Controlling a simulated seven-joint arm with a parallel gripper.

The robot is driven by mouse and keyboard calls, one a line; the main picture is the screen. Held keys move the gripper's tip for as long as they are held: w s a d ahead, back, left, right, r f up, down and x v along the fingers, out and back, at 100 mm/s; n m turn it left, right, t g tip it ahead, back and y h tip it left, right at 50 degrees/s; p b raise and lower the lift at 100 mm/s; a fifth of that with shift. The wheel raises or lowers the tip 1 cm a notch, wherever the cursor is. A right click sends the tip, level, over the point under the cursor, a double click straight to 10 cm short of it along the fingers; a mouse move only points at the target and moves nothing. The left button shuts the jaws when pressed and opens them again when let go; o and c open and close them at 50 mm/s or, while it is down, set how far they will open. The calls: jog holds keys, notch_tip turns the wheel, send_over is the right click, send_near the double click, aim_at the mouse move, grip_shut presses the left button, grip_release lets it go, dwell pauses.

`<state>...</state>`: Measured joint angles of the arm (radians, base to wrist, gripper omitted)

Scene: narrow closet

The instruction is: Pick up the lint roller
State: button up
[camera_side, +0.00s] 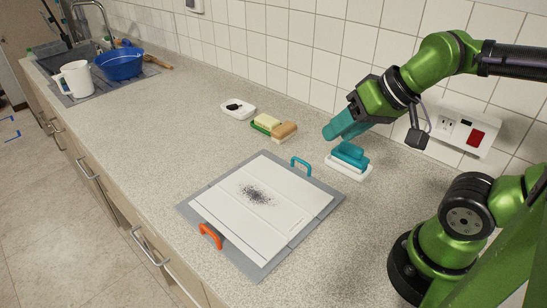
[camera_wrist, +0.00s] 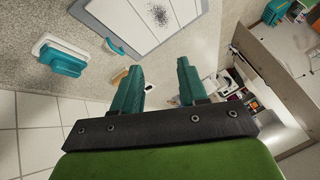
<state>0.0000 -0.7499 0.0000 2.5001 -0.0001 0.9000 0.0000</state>
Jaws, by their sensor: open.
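No object is clearly recognisable as a lint roller. A teal handled item (camera_side: 350,155), which may be a brush or the roller, rests on a small white tray (camera_side: 348,173) near the wall. In the wrist view the teal item (camera_wrist: 66,60) lies at upper left, outside the space between my fingers. My gripper (camera_side: 337,130) has teal fingers and is above the counter, just above and behind the white tray in the side view. In the wrist view my gripper (camera_wrist: 154,75) is open, with nothing between the fingers.
A grey board (camera_side: 190,208) with white sheets and dark specks lies in front; it has a teal handle (camera_side: 301,166) and an orange handle (camera_side: 211,236). Sponges (camera_side: 283,132), a white dish (camera_side: 238,112), a blue bowl (camera_side: 120,65) and a white jug (camera_side: 76,79) stand farther back. The tiled wall is close behind.

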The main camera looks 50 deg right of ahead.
jog(key=o, duration=0.7)
jog(key=n+g+h, duration=0.2)
jog(key=n+g, duration=0.2)
jog(key=g, duration=0.3)
send_over(352, 145)
notch_tip(352, 145, down, 5)
notch_tip(352, 145, down, 12)
jog(key=shift+w+r, duration=0.1)
jog(key=shift+r, duration=0.1)
jog(key=shift+f, duration=2.7)
